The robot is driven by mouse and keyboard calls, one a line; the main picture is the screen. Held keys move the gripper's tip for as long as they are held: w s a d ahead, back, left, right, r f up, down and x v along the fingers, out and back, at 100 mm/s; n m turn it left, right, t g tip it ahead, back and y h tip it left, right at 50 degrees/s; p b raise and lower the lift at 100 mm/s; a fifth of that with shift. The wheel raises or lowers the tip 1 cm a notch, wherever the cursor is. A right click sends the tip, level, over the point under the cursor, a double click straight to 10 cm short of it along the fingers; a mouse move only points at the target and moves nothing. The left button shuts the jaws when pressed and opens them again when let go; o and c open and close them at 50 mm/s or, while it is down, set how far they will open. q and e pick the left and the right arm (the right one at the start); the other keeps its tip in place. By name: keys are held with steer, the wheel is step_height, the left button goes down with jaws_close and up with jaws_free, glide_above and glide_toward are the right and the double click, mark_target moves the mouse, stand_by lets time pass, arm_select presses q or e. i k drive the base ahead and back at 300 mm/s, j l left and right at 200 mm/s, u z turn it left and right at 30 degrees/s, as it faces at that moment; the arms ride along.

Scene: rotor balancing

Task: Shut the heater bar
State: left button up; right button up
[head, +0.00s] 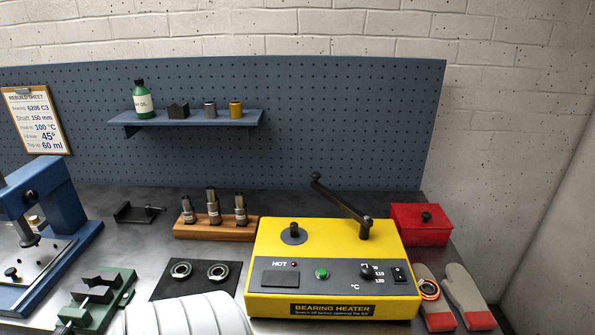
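The yellow bearing heater (325,240) stands on the bench at right of centre. Its black heater bar (340,202) is swung up and away from the left post, hinged at the right post (365,230). The bar's free end with a round grip (316,178) points up and back to the left. The short left post (294,230) on the heater's top stands bare, with a dark round base and no bar across it. Neither of my grippers is in view.
A wooden block (215,232) with several metal sleeves stands left of the heater. A red box (420,225) is at its right. Grey and red gloves (465,290) lie at the right front, with a ring bearing (428,289) on one. Two bearings lie on a dark mat (198,290).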

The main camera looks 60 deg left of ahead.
mark_target(364, 221)
steer(key=u, duration=1.7)
steer(key=i+l+u, duration=0.25)
steer(key=l, duration=0.4)
steer(key=i+l+u, duration=0.15)
steer(key=l, duration=0.25)
steer(key=i+l+u, duration=0.1)
steer(key=l, duration=0.25)
steer(key=i+l+u, duration=0.15)
steer(key=l, duration=0.25)
steer(key=i, duration=0.1)
